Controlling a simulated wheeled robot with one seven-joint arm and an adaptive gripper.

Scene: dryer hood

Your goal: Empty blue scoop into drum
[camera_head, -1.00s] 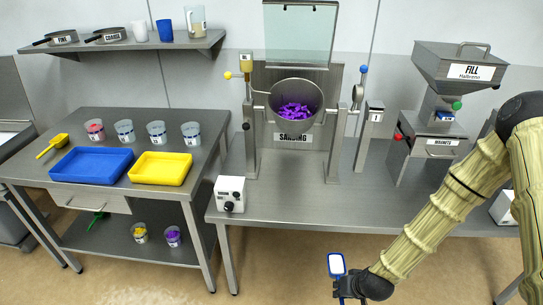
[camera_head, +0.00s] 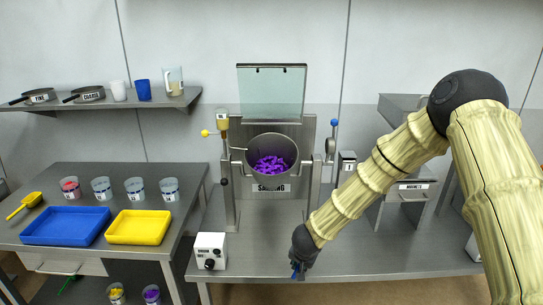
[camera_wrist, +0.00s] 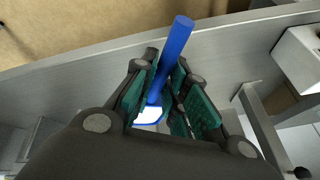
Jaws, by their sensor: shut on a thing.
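The blue scoop (camera_wrist: 178,45) is held in my gripper (camera_wrist: 168,100). In the wrist view its blue handle sticks out past the green-padded fingers, and a piece of its blue-rimmed bowl with something white shows between them. In the head view my gripper (camera_head: 298,268) is low over the front of the right table, and only a bit of blue shows at it. The drum (camera_head: 272,172) is a grey open bowl on a stand behind and left of my gripper. It holds several purple pieces (camera_head: 270,163). A clear lid (camera_head: 272,90) stands raised behind it.
A control box (camera_head: 210,250) stands at the table's front left. The left table holds a blue tray (camera_head: 66,226), a yellow tray (camera_head: 139,227), a yellow scoop (camera_head: 26,204) and several cups. The tabletop (camera_head: 265,240) before the drum is clear.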

